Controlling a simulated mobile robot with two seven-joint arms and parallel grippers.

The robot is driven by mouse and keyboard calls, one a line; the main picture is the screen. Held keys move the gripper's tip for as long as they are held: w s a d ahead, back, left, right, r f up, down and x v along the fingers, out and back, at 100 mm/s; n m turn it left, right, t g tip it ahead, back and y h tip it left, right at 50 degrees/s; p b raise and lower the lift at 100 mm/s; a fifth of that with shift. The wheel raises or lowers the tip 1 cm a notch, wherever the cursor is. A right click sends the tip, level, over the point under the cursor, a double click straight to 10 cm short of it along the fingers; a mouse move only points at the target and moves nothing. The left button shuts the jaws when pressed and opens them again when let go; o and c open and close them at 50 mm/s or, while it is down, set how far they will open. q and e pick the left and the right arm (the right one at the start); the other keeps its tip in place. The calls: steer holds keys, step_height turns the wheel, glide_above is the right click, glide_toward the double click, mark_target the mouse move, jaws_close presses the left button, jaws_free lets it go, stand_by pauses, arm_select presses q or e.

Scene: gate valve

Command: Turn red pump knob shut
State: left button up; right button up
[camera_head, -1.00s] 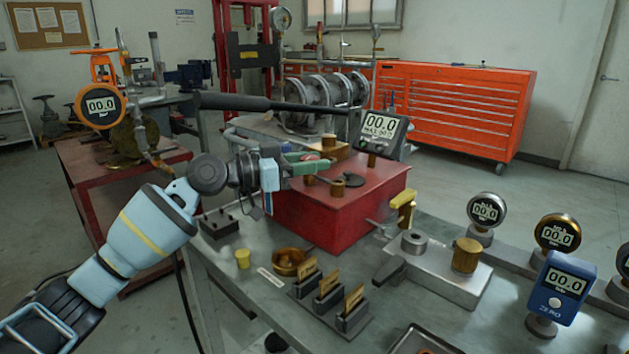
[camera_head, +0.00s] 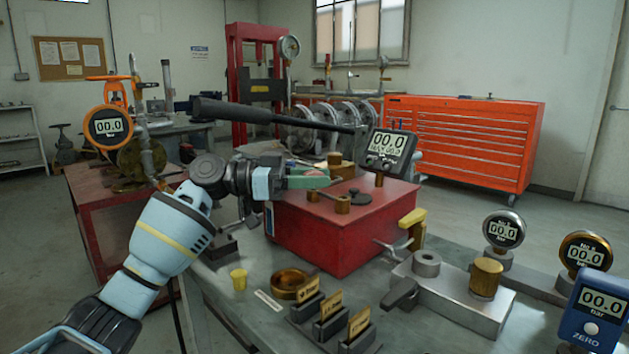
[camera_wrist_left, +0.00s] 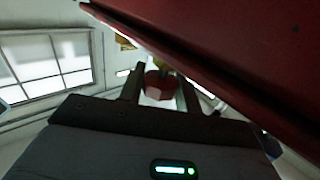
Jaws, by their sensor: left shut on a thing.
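The red pump (camera_head: 340,235) is a red box on the grey bench, with a long black lever above it and a digital gauge (camera_head: 388,145) reading 00.0 on top. My left gripper (camera_head: 322,179) reaches in from the left at the pump's top left edge. Its fingers are shut on the red knob (camera_head: 314,174), of which only a little shows between them. In the left wrist view the red knob (camera_wrist_left: 158,85) sits between the two fingers, and the pump's dark red side (camera_wrist_left: 235,50) fills the upper right. My right gripper is not in view.
Brass fittings stand on the pump top. A metal block (camera_head: 450,297) and several gauges are at the right. The orange tool chest (camera_head: 465,145) is behind.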

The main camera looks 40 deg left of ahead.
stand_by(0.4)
arm_select(q)
steer(key=o, duration=1)
steer(key=shift+c, duration=0.2)
steer(key=v, duration=0.7)
steer(key=shift+s+a, duration=0.25)
steer(key=shift+a, duration=0.05)
